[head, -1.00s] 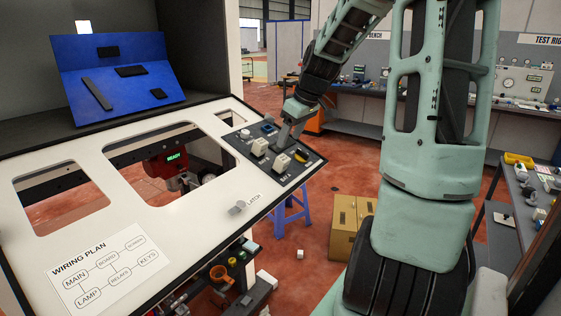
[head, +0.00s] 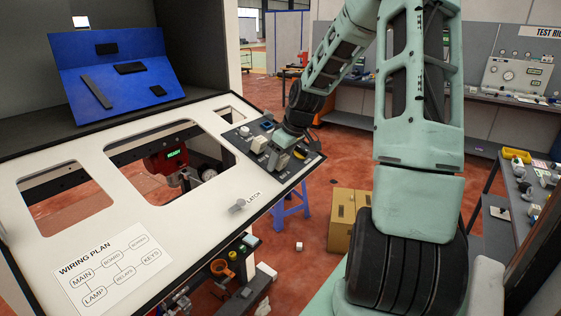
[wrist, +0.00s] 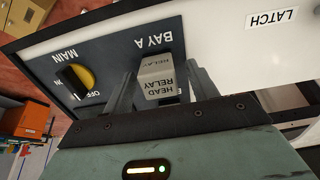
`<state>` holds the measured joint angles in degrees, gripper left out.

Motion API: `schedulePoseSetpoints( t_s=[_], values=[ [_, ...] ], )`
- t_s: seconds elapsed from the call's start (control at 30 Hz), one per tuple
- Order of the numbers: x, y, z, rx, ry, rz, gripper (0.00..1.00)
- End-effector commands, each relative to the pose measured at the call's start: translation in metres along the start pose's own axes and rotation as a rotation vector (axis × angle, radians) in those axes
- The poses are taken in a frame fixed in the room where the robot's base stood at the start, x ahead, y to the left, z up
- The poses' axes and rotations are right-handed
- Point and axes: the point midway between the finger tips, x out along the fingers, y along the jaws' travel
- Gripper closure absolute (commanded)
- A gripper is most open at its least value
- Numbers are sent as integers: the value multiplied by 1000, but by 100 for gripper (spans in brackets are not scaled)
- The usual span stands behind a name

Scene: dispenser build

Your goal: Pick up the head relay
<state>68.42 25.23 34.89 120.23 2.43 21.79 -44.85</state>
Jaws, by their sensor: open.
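The head relay (wrist: 157,75) is a small pale block with "HEAD RELAY" lettering, seated on the dark panel labelled BAY A in the wrist view. My gripper (wrist: 145,92) is open, with one finger on each side of the relay. I cannot tell whether the fingers touch it. In the head view my gripper (head: 278,156) is low over the dark panel (head: 284,176) and hides much of the relay.
A black and yellow MAIN switch (wrist: 75,80) is on the same panel. Another pale block (head: 259,144) stands beside my gripper. A grey latch knob (head: 238,205) is on the white board (head: 190,225). Cut-outs open through the board.

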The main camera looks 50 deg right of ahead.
Motion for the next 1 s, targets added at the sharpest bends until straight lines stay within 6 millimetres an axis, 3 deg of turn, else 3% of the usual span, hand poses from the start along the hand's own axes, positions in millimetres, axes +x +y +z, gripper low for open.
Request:
schedulePoseSetpoints(
  t_s=[0.03, 0.2, 0.23, 0.57, 1.0],
  values=[
    [0, 0, 0, 0, 0, 0, 45],
    [0, 0, 0, 0, 0, 0, 92],
    [0, 0, 0, 0, 0, 0, 95],
    [-6, 1, -3, -1, 2, 3, 95],
    [-76, 1, -32, -2, 4, 5, 95]
  ],
)
